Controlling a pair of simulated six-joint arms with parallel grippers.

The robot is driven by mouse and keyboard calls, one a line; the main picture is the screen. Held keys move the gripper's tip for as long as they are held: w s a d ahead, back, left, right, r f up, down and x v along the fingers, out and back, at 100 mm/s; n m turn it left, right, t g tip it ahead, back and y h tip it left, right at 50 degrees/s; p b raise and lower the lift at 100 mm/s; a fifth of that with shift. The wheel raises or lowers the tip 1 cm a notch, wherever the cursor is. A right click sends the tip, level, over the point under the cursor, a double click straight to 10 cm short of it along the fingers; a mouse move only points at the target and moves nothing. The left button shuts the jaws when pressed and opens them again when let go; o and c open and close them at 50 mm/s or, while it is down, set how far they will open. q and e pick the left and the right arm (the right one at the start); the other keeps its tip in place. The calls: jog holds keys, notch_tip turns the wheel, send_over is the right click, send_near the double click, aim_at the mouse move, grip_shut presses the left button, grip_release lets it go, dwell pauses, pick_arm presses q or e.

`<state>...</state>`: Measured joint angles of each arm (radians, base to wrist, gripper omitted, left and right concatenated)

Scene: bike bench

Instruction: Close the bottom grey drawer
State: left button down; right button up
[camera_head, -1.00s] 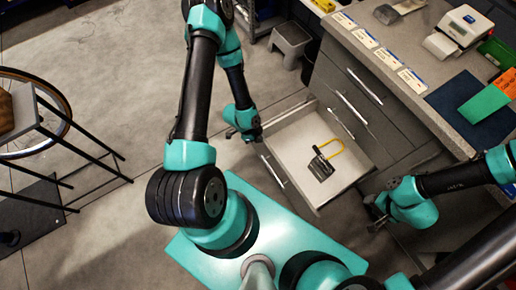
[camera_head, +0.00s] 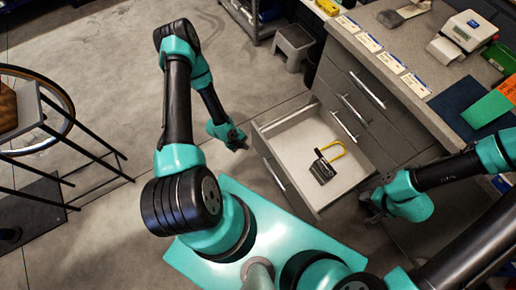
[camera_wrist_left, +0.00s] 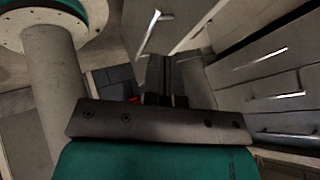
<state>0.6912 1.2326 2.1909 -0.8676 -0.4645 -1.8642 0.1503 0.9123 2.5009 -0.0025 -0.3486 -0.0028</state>
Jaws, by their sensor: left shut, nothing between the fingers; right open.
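The bottom grey drawer (camera_head: 275,127) stands pulled out of the grey cabinet, with its handle (camera_head: 273,174) on the front panel. A padlock with a yellow shackle (camera_head: 322,171) lies inside it. My left gripper (camera_head: 243,146) is shut and empty, just left of the drawer's far front corner, apart from the handle; I cannot tell if it touches the panel. In the left wrist view the fingers (camera_wrist_left: 167,80) are together, with cabinet fronts and handles beyond. My right gripper (camera_head: 368,203) is open beside the drawer's near right side, and its fingertips are hard to make out.
Closed drawers with handles (camera_head: 356,118) rise above the open one. The worktop (camera_head: 385,50) carries a white device (camera_head: 467,31) and a dark blue mat (camera_head: 455,107). A grey step stool (camera_head: 293,44) stands behind. The floor left of the drawer is clear.

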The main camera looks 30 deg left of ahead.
aim_at(270, 154)
pick_arm(q)
jog(key=shift+w+d+f, duration=1)
jog(key=shift+d+f, duration=0.2)
jog(key=shift+f, duration=0.1)
jog(key=shift+w+d+f, duration=0.95)
jog(key=shift+d+f, duration=0.3)
jog(key=shift+f, duration=0.05)
jog(key=shift+w+d+f, duration=1)
jog(key=shift+d+f, duration=0.2)
jog(key=shift+f, duration=0.1)
